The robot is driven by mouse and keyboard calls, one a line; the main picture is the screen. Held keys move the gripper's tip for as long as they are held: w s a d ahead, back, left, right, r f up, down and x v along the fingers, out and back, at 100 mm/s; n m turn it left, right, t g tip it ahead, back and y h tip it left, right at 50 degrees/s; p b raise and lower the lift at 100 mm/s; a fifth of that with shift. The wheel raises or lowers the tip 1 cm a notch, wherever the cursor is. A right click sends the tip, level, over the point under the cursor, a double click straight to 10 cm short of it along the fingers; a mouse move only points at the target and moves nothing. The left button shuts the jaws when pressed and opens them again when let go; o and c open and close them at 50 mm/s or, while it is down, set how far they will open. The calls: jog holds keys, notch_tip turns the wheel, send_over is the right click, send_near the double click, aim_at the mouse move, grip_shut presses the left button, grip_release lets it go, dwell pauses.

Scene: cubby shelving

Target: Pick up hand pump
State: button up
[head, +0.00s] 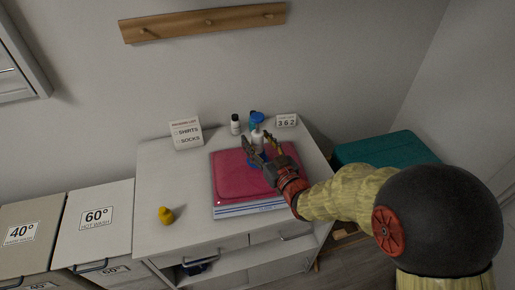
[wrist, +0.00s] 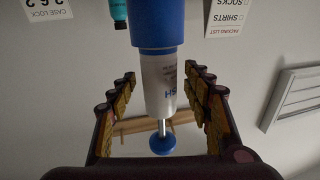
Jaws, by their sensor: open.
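The hand pump (wrist: 158,85) is a cylinder with a pale grey body, a thick blue section, and a thin metal rod ending in a blue knob. In the wrist view it runs between the fingers of my gripper (wrist: 160,75). The fingers are open, one on each side, with visible gaps to the pump. In the head view my gripper (head: 257,142) is over the back part of a pink folder, and the pump (head: 258,136) shows pale between its fingers. The pump's lower end is partly hidden by the gripper.
Behind are a small dark-capped bottle (head: 235,125), a teal bottle (wrist: 119,12), a packing-list sign (head: 186,133) and a "362" card (head: 286,121). A yellow duck-like object (head: 166,215) sits front left, with clear surface around it.

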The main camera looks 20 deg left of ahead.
grip_shut()
dwell(0.8)
